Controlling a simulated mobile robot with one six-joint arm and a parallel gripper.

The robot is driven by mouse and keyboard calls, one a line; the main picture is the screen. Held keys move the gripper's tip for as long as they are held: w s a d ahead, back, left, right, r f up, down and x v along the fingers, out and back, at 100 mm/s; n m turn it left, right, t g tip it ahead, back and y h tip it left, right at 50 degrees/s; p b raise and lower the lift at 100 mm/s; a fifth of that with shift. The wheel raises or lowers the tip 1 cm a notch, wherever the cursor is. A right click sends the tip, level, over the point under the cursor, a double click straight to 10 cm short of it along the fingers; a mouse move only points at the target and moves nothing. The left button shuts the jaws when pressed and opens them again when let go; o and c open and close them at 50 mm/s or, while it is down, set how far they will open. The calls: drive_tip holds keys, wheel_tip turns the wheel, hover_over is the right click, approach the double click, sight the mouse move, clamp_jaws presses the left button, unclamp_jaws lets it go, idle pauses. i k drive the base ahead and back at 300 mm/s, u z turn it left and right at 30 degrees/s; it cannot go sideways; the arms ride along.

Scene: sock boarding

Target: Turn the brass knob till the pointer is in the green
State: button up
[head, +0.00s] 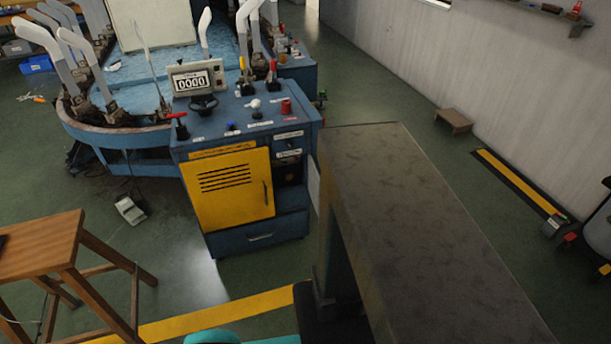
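A blue control console (290,225) with a yellow door (225,190) stands in the middle of the head view. Its top carries a grey counter box (196,79) reading 0000, a black handwheel (203,103), a red-handled lever (178,121), a white-topped control (256,104) and a red knob (286,105). The right part of its front has small labelled panels and a dark recess, too small to read. I cannot make out a brass knob, a pointer or a green zone. My gripper is not in view.
A long dark-topped bench (420,220) stands close by at right of the console. A wooden stool (45,245) is at left. A foot pedal (130,210) lies on the floor. Behind is a round blue machine (150,139) with several upright white forms.

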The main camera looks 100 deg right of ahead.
sight(288, 176)
drive_tip(key=u, duration=0.95)
drive_tip(key=k, duration=0.1)
drive_tip(key=z, duration=2.45)
drive_tip(key=i, duration=0.55)
drive_tip(key=z, duration=0.1)
drive_tip(key=k, duration=0.55)
drive_tip(key=u, duration=0.2)
drive_tip(key=i, duration=0.3)
drive_tip(key=z, duration=0.05)
